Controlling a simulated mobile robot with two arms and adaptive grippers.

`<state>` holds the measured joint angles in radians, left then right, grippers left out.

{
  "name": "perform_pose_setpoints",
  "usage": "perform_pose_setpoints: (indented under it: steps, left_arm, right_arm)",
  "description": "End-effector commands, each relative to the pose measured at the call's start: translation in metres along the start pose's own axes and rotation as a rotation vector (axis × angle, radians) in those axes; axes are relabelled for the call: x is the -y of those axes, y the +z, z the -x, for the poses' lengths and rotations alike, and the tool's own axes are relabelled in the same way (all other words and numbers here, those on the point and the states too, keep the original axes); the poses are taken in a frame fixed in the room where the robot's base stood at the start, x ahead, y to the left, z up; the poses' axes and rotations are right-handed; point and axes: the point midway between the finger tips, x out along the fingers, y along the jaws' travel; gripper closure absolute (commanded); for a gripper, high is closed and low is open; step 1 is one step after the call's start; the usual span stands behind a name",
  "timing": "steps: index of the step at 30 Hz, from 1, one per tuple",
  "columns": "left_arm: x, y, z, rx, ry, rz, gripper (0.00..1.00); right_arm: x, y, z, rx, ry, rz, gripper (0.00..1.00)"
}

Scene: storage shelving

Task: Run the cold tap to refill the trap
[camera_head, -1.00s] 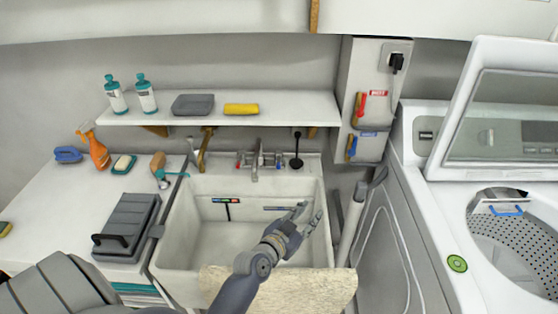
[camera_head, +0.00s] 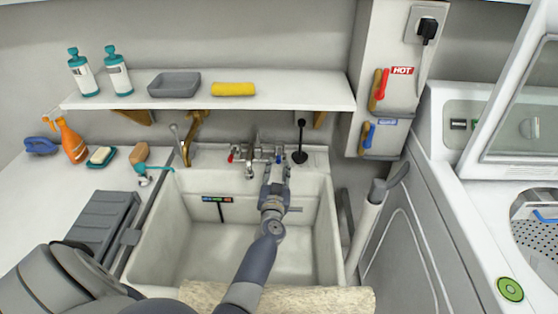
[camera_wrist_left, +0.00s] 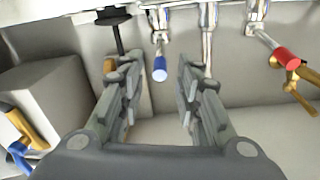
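The blue-marked cold tap (camera_head: 279,156) is on the right of the faucet at the back of the white sink (camera_head: 332,215). It also shows in the left wrist view (camera_wrist_left: 160,70), hanging between and beyond the fingers. The red-marked hot tap (camera_head: 231,157) is on the left, with the spout (camera_head: 250,168) between them; the red end also shows in the left wrist view (camera_wrist_left: 287,58). My left gripper (camera_head: 277,172) is open and empty, just in front of the cold tap; contact cannot be told. My right gripper is not in view. I see no running water.
A black-knobbed rod (camera_head: 300,145) stands right of the cold tap. A shelf (camera_head: 210,98) overhangs the faucet. HOT (camera_head: 380,90) and blue-handled (camera_head: 368,135) wall valves are at right, above a grey pipe (camera_head: 366,220). A beige cloth (camera_head: 330,299) covers the sink's front.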

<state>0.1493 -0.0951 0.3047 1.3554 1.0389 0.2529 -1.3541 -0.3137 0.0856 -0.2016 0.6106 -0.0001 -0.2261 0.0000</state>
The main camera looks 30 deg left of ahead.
Motion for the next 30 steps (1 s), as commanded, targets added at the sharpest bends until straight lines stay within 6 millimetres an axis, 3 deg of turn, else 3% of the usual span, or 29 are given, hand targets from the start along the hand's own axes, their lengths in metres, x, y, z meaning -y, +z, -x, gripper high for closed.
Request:
perform_pose_setpoints:
  steps: [5,10,16,24,28,30]
  left_arm:
    - [-0.001,0.003,-0.034,-0.002,0.000,0.002,0.69]
    - [0.000,0.002,-0.055,-0.002,0.000,0.000,0.69]
    - [0.000,0.001,-0.065,0.000,0.001,0.000,0.69]
    - [0.000,0.000,-0.066,0.000,0.001,-0.001,0.69]
    - [0.000,0.000,-0.065,0.000,0.001,-0.001,0.98]
    - [0.000,0.000,-0.065,0.000,0.001,-0.001,1.00]
  right_arm:
    - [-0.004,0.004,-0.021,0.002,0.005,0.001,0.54]
    - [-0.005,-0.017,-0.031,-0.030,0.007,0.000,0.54]
    - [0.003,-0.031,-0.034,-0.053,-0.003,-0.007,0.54]
    - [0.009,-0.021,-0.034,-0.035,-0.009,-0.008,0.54]
    - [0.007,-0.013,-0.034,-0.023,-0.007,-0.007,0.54]
    - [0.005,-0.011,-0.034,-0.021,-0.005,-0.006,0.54]
